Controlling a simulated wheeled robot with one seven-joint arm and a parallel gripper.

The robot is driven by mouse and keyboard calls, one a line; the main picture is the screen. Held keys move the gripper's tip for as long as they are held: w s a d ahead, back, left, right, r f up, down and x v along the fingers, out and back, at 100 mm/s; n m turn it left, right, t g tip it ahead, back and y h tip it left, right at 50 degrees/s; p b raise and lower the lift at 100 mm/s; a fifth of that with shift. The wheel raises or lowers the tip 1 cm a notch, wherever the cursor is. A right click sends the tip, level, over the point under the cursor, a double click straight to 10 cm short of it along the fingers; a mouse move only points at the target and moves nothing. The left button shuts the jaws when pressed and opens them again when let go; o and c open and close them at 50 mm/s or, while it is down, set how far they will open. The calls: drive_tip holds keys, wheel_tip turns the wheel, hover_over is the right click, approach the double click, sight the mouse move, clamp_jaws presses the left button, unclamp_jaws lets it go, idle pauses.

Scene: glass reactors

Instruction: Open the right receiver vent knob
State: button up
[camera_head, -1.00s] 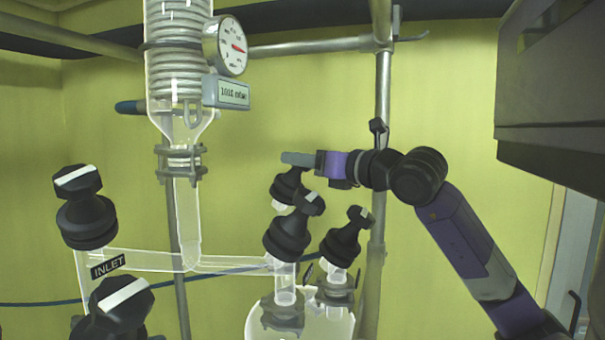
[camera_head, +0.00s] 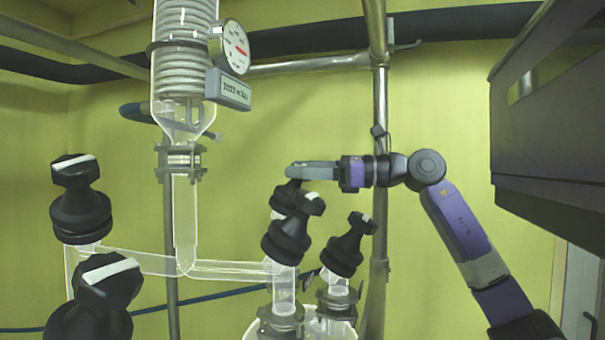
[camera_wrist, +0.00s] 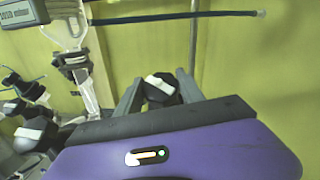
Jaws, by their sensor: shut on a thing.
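Three black knobs stand in a cluster above a clear glass vessel (camera_head: 330,326) at lower centre: a front one (camera_head: 287,235), a right one (camera_head: 348,246) and a rear one (camera_head: 287,198). My gripper (camera_head: 296,172) reaches in from the right and is shut on the rear knob, covering its top in the head view. In the wrist view the held knob (camera_wrist: 160,90), with a white bar on top, sits between the two fingers of my gripper (camera_wrist: 158,86). Which knob is the right receiver vent is not labelled in view.
Two larger black knobs, an upper (camera_head: 80,205) and a lower (camera_head: 95,300), stand at the left. A glass condenser (camera_head: 185,60) with a gauge (camera_head: 234,46) hangs above. A metal post (camera_head: 379,120) rises behind my arm. A dark box (camera_head: 548,130) fills the upper right.

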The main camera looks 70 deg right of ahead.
idle(0.4)
drive_tip(key=o, duration=1.4)
